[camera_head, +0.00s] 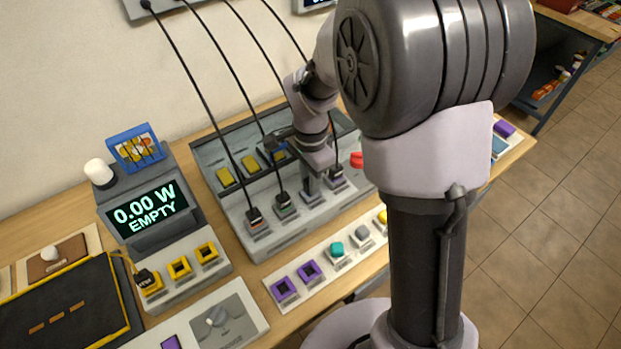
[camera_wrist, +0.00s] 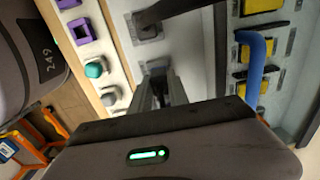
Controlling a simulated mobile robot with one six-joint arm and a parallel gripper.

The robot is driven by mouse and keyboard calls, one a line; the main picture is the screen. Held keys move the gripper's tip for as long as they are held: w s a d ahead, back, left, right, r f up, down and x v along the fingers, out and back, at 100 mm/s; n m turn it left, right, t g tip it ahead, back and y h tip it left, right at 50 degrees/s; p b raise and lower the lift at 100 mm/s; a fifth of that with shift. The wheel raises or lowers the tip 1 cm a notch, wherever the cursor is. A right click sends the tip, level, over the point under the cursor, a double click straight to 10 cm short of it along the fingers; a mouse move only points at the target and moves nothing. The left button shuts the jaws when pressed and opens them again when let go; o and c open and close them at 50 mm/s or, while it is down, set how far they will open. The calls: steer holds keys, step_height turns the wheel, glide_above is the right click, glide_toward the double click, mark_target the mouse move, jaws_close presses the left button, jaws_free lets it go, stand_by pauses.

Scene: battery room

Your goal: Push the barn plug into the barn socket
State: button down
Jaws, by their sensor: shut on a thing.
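My gripper (camera_head: 311,187) points down over the grey socket panel (camera_head: 287,240), in its front row between two plugs with black cords. In the wrist view its fingers (camera_wrist: 160,92) are close together. I take the thing between them to be the barn plug, but the fingers and arm hide it almost wholly. The socket under the fingers, which I take to be the barn socket, shows only as a grey plate edge (camera_wrist: 155,68). I cannot tell how deep the plug sits. No label naming the barn is readable.
Black plugs stand in the row left of my gripper (camera_head: 283,203) (camera_head: 255,218) and right of it (camera_head: 336,173). Yellow switches (camera_head: 226,177) line the panel's back; a blue loop (camera_wrist: 257,60) is at one. The display (camera_head: 147,213) reads 0.00 W EMPTY. Cords hang from above.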

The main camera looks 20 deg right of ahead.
steer(key=shift+f, duration=0.2)
steer(key=c, duration=1.5)
jaws_free()
steer(key=shift+c, duration=0.2)
step_height(320, 180, up, 11)
steer(key=p, duration=0.8)
